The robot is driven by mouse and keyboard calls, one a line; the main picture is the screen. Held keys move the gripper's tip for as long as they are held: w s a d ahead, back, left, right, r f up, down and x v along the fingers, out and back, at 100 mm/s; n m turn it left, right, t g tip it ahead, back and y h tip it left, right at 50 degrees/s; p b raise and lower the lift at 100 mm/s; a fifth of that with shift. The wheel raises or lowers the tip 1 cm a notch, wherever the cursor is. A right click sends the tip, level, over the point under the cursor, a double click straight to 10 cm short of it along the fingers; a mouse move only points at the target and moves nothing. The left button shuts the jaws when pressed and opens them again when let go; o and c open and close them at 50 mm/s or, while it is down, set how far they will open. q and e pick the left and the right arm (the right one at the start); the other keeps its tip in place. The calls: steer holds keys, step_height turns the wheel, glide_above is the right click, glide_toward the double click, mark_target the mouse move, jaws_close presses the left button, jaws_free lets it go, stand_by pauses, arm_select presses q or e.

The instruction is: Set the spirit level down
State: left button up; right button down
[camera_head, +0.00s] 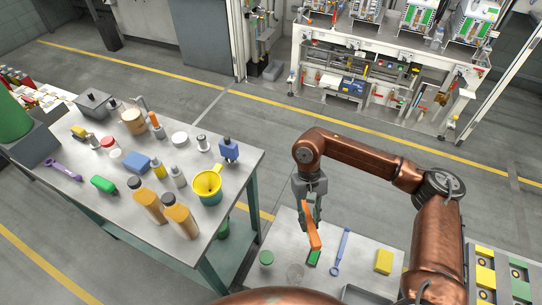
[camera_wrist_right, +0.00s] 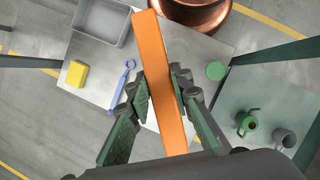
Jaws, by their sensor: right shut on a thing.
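The spirit level is a long orange bar (camera_head: 314,236). My right gripper (camera_head: 311,207) is shut on it and holds it above the small grey table (camera_head: 283,229). In the right wrist view the orange bar (camera_wrist_right: 161,70) runs lengthwise between the green-padded fingers (camera_wrist_right: 163,98), with the table top beneath. The gap between bar and table cannot be told exactly. My left gripper is not in view.
A crowded workbench (camera_head: 226,243) stands at left. Bare table lies around the wrench.

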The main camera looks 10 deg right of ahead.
step_height(320, 180, down, 14)
steer(key=m+t+y+b, duration=0.2)
steer(key=m+y+b, duration=0.3)
steer(key=m, duration=0.6)
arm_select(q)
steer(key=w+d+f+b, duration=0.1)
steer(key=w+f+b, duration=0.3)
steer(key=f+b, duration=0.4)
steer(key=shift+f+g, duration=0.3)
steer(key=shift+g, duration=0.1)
arm_select(e)
steer(key=w+d+f+m+t+h, duration=0.1)
steer(key=d+f+m+t, duration=0.4)
steer(key=m, duration=0.9)
steer(key=d+f, duration=0.3)
steer(key=f, duration=0.1)
steer(key=shift+w+d+f, duration=0.2)
steer(key=shift+f, duration=0.1)
